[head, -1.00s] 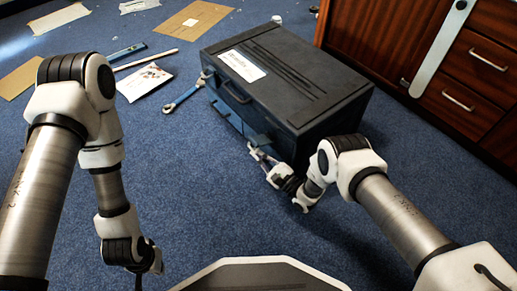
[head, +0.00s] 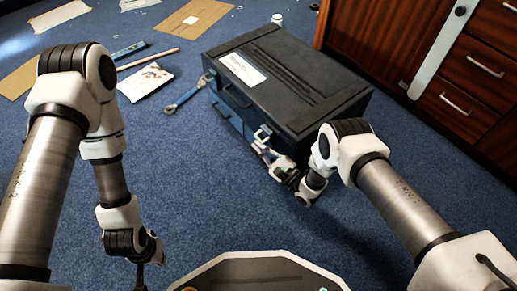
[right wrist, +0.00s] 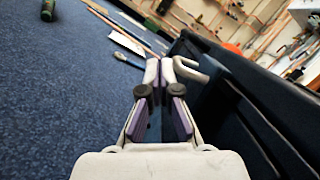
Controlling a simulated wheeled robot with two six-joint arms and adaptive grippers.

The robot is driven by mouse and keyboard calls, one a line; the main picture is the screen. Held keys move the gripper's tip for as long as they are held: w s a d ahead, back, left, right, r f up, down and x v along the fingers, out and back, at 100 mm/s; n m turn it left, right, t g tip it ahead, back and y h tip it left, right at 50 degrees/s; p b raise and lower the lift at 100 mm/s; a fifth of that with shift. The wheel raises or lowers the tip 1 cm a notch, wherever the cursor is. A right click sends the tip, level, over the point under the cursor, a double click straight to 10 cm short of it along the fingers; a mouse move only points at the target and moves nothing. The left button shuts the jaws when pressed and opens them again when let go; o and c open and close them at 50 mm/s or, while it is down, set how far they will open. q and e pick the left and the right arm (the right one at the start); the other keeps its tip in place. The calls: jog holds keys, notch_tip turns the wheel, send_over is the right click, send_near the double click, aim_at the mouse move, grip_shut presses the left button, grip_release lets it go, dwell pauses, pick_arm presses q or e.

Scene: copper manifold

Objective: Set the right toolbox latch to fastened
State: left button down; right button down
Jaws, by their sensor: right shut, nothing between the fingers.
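The dark toolbox (head: 300,85) stands on the blue carpet, with a white label on its lid. Its lid looks down. The right latch (head: 264,131) is a small light metal piece at the front face's right end. My right gripper (head: 261,144) is at that latch, just in front of the box. In the right wrist view the fingers (right wrist: 160,72) are shut and empty. A pale hooked piece (right wrist: 192,70), which looks like the latch, is close beside the right fingertip; contact cannot be told.
A blue wrench (head: 184,97) lies by the box's left front corner. Papers, a stick (head: 148,60) and cardboard (head: 192,20) lie at the back left. A wooden cabinet (head: 375,45) stands at the back right. The carpet in front of the box is clear.

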jog(key=shift+w+d+r, duration=0.1)
jog(key=shift+d+r, duration=0.1)
jog(key=shift+r, duration=0.1)
pick_arm(q)
jog(key=shift+r, duration=0.15)
pick_arm(e)
jog(key=shift+w+d+r+m+t, duration=0.15)
jog(key=shift+m+t, duration=0.1)
jog(key=shift+m, duration=0.65)
jog(key=shift+r+m+t, duration=0.1)
jog(key=shift+m+t, duration=0.15)
jog(key=shift+m, duration=0.65)
